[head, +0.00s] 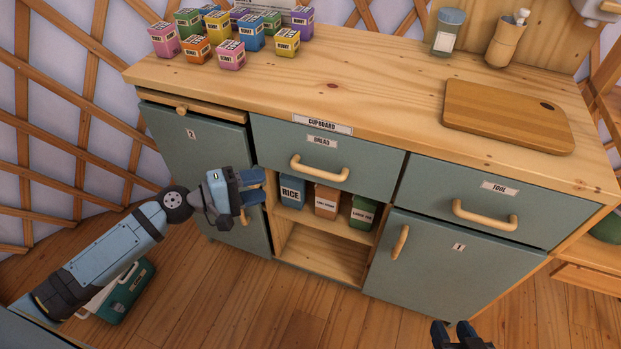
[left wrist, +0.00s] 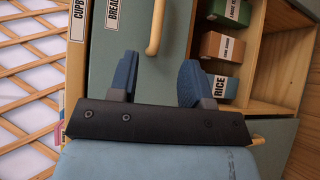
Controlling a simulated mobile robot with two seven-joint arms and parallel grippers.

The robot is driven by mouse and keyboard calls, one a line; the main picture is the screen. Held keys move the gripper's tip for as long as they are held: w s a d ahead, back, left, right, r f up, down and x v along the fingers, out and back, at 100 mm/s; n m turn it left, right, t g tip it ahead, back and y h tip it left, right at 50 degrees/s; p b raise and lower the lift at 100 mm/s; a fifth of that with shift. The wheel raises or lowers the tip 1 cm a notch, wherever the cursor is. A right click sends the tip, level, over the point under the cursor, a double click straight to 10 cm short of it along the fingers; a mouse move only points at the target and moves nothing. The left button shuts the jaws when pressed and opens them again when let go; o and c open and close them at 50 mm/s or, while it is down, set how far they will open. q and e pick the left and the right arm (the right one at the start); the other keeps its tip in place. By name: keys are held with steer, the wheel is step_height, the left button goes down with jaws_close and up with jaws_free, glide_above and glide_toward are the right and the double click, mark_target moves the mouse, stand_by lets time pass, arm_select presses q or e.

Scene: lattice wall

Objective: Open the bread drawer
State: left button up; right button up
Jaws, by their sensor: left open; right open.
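The bread drawer (head: 275,143) is a grey-green front labelled BREAD, under the CUPBOARD label, and looks closed. Its curved wooden handle (head: 318,174) is bare. My left gripper (head: 260,187) is open and empty, left of the handle and a little lower, in front of the cupboard. In the left wrist view, the handle (left wrist: 155,27) shows beyond the open blue fingers (left wrist: 158,78), apart from them. My right gripper (head: 458,336) is open and partly cut off at the bottom edge, in front of the lower right door.
The tool drawer (head: 440,190) is at right, above door 1 (head: 430,270). Door 2 (head: 170,145) is at left. Open shelves hold a RICE box (head: 291,191) and other boxes. The countertop (head: 370,85) bears small boxes, a jar and a cutting board (head: 500,115).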

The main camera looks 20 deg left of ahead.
mark_target(313, 174)
arm_select(q)
steer(key=x, duration=1.3)
steer(key=shift+w+d+p, duration=0.2)
steer(key=shift+p, duration=0.15)
jaws_close()
